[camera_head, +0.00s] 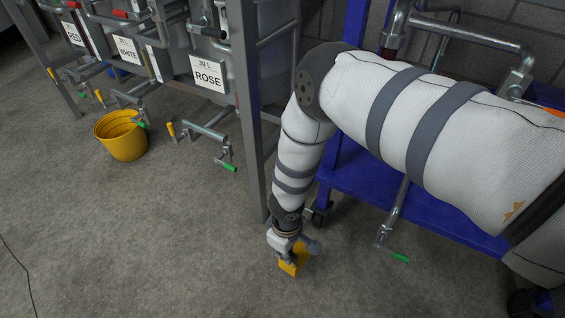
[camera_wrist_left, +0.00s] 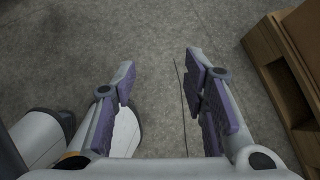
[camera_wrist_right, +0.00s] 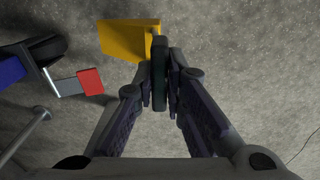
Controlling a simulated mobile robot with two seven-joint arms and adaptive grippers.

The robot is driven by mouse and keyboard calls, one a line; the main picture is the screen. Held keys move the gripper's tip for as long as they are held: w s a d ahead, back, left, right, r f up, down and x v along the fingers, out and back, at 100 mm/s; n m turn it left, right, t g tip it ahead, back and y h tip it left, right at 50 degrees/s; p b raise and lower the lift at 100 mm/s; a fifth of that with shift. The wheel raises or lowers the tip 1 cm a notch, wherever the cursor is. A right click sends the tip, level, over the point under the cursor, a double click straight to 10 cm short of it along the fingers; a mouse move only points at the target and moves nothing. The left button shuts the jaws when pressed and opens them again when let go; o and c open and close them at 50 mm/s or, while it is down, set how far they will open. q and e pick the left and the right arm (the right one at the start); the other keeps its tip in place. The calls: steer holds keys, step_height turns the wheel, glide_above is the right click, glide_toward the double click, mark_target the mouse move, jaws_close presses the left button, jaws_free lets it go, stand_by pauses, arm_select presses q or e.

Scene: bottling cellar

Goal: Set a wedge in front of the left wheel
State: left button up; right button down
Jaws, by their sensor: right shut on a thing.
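My right gripper (camera_head: 284,256) is low at the floor, shut on the dark grip (camera_wrist_right: 160,75) of a yellow wedge (camera_wrist_right: 122,38). In the head view the wedge (camera_head: 293,265) shows partly behind the fingers. I cannot tell whether it touches the floor. The cart's left wheel (camera_head: 318,218) is a dark caster beyond my right gripper; in the right wrist view the wheel (camera_wrist_right: 47,48), with a red-tipped pedal (camera_wrist_right: 90,82), stands left of the wedge with a gap between. My left gripper (camera_wrist_left: 158,72) is open and empty above floor, outside the head view.
The blue cart (camera_head: 420,205) stands behind my right arm, with a green-handled valve pipe (camera_head: 398,256) hanging low. A grey rack post (camera_head: 247,130) is close left. A yellow bucket (camera_head: 122,138) stands under the tanks. A wooden box (camera_wrist_left: 280,85) is beside my left gripper. Front floor is clear.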

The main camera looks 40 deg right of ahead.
steer(key=shift+w+d+f+b, duration=0.15)
steer(key=shift+d+f+b, duration=0.2)
steer(key=shift+f+b, duration=0.2)
steer(key=d+f+b, duration=0.1)
steer(key=b, duration=0.1)
steer(key=w+d+f+b, duration=0.1)
steer(key=b, duration=0.1)
steer(key=d+f+b, duration=0.1)
steer(key=f+b, duration=0.1)
steer(key=shift+w+d, duration=0.25)
steer(key=shift+d, duration=0.1)
steer(key=d+b, duration=0.1)
steer(key=w+d+b, duration=0.1)
steer(key=d+b, duration=0.1)
steer(key=shift+w+d+f+b, duration=0.1)
steer(key=shift+w+d+b, duration=0.15)
steer(key=shift+w+b, duration=0.1)
arm_select(q)
step_height(320, 180, down, 8)
steer(key=s+g, duration=0.1)
steer(key=shift+s+d+r, duration=0.15)
steer(key=shift+s+d, duration=0.05)
steer(key=shift+s, duration=0.1)
arm_select(e)
steer(key=shift+w+d, duration=0.2)
steer(key=shift+d, duration=0.45)
steer(key=c, duration=1.6)
jaws_free()
steer(key=shift+o, duration=0.2)
